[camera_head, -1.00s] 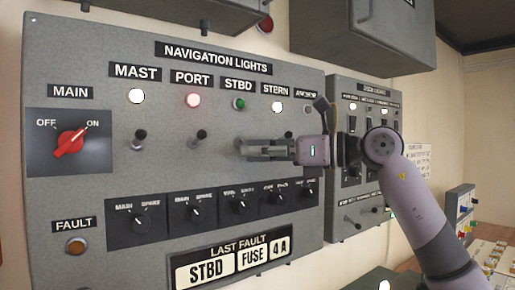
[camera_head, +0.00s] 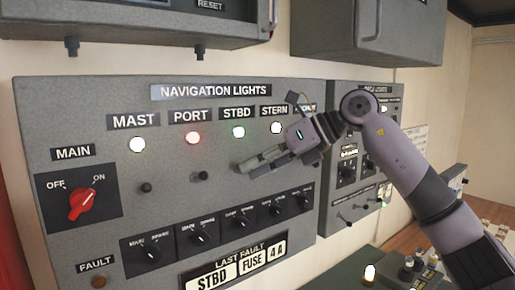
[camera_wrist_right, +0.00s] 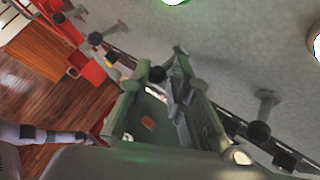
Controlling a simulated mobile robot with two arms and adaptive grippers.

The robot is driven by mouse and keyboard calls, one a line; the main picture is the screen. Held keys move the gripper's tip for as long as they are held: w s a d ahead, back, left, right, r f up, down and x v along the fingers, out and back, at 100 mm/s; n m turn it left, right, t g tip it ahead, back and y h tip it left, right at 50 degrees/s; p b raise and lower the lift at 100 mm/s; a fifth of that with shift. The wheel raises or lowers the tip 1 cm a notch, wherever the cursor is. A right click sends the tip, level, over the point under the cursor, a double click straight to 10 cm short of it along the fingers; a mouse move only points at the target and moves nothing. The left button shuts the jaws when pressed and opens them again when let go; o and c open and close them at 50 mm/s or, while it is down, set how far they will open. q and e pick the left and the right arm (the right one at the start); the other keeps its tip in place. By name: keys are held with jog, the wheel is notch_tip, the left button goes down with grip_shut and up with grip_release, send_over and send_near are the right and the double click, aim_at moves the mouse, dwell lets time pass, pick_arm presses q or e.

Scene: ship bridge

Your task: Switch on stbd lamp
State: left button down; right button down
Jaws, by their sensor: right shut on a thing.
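The navigation lights panel (camera_head: 60,125) fills the left and middle of the head view. Its STBD lamp (camera_head: 238,131) glows bright white-green under the STBD label (camera_head: 237,113). My right gripper (camera_head: 246,168) is below this lamp, its fingers slanting down to the left. In the wrist view its fingers (camera_wrist_right: 157,82) are around the dark knob of a toggle switch (camera_wrist_right: 157,74). It is shut on this switch, which the fingers mostly hide in the head view. My left gripper is not in view.
The MAST (camera_head: 137,145), PORT (camera_head: 193,138) and STERN (camera_head: 276,128) lamps are lit. The red main knob (camera_head: 82,204) points towards ON. Toggles (camera_head: 200,176) stand left of my gripper. A second panel (camera_head: 340,100) is close to the right, and grey boxes hang above.

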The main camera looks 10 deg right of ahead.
jog(key=shift+a+r+p, duration=0.1)
jog(key=shift+r+p, duration=0.15)
jog(key=shift+p, duration=0.15)
jog(key=c, duration=1.8)
grip_release()
jog(key=shift+o, duration=1.1)
jog(key=shift+a, duration=0.2)
jog(key=shift+d, duration=0.15)
jog(key=v, duration=1.1)
jog(key=shift+d+r, duration=0.2)
jog(key=shift+r, duration=0.25)
